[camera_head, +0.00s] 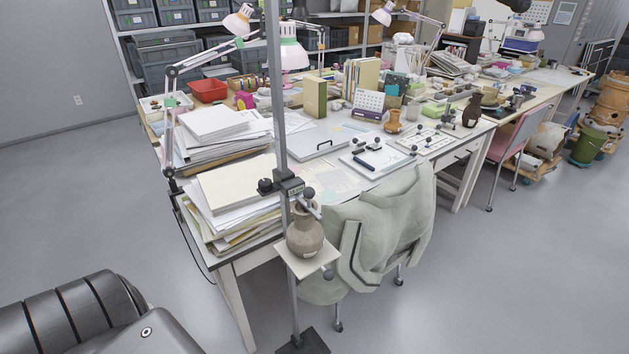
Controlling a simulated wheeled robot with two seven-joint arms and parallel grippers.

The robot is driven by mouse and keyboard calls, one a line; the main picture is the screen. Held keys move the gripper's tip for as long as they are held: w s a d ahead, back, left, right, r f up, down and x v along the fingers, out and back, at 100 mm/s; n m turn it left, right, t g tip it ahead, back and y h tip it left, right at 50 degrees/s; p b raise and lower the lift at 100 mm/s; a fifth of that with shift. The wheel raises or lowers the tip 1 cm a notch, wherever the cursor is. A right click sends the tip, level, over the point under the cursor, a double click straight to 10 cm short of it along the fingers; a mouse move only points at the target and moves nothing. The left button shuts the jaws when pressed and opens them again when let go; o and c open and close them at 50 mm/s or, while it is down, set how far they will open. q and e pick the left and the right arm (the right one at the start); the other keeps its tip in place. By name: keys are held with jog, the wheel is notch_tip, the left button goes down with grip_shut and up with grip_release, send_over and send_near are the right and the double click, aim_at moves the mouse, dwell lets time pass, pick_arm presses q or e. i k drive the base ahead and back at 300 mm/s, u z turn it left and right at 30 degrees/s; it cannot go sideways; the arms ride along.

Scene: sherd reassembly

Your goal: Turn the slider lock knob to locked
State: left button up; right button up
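A slider block (291,187) sits on a tall grey metal post (275,90) in front of the desk. A black knob (265,186) sticks out on its left side. Another dark knob (309,192) shows on its right, by a short metal rod. I cannot tell from this view which way either knob is turned. Below, a brown-grey pot (305,237) stands upright on a small pale platform (306,262) fixed to the post. Neither of my grippers is in view; a dark arm link of mine fills the lower left.
A desk (232,262) with paper stacks (225,205), lamps and boxes stands right behind the post. A chair with a grey-green jacket (385,235) is close on the right. The post's dark base (303,343) is on the floor. Open floor lies left and right.

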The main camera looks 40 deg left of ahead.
aim_at(265, 183)
jog(key=u, duration=1.1)
jog(key=k, duration=0.7)
jog(key=z, duration=0.55)
jog(key=k, duration=0.55)
jog(key=u, duration=0.85)
jog(key=i, duration=1.65)
jog(key=z, duration=0.65)
